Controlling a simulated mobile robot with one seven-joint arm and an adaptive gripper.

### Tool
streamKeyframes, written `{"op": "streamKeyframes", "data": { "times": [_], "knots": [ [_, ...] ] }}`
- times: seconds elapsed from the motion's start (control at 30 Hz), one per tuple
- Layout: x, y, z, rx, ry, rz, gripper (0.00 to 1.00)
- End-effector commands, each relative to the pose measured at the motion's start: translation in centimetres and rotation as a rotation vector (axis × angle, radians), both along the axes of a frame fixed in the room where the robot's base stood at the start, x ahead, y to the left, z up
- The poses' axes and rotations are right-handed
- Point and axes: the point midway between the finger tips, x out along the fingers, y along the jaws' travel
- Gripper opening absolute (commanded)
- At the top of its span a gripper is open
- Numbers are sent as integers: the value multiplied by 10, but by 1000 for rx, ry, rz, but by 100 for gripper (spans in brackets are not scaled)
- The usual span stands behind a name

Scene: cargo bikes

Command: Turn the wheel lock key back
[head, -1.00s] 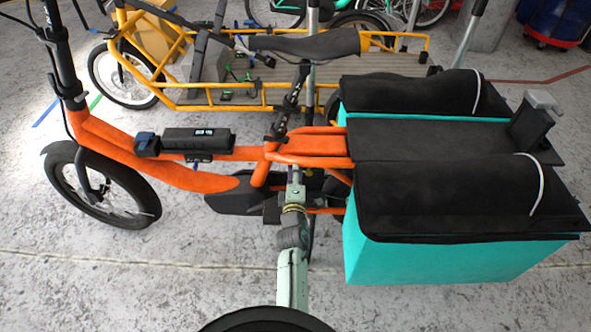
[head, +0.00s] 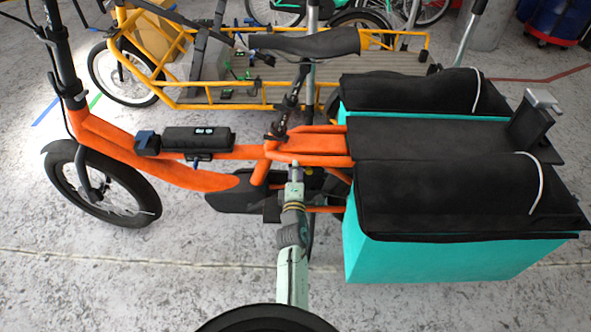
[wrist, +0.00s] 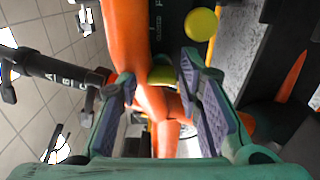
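The orange cargo bike (head: 210,181) stands side-on in the head view. My gripper (head: 295,178) is at its frame below the saddle. In the wrist view my gripper (wrist: 160,92) is open, its two purple-padded fingers apart. A small yellow piece (wrist: 162,75) shows between and just beyond the fingertips, against the orange frame (wrist: 128,40). I cannot tell whether the fingers touch it. A round yellow disc (wrist: 201,24) lies above the right finger, beside a black part with small white lettering. I cannot tell for sure which yellow part is the lock key.
Teal panniers (head: 440,262) with black covers flank the rear rack on the right. The black saddle (head: 305,43) is above my gripper. A yellow cargo bike (head: 250,102) stands behind. The floor in front is clear.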

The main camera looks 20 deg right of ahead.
Motion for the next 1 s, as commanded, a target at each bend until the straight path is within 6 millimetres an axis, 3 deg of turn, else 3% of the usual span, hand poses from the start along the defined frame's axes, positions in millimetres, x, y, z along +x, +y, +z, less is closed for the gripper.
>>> {"op": "streamKeyframes", "data": {
  "times": [0.47, 1.0],
  "knots": [
    [-4, 0, -2, 1, 3, -1, 42],
    [-69, 19, -2, 2, 3, -1, 42]
  ]
}}
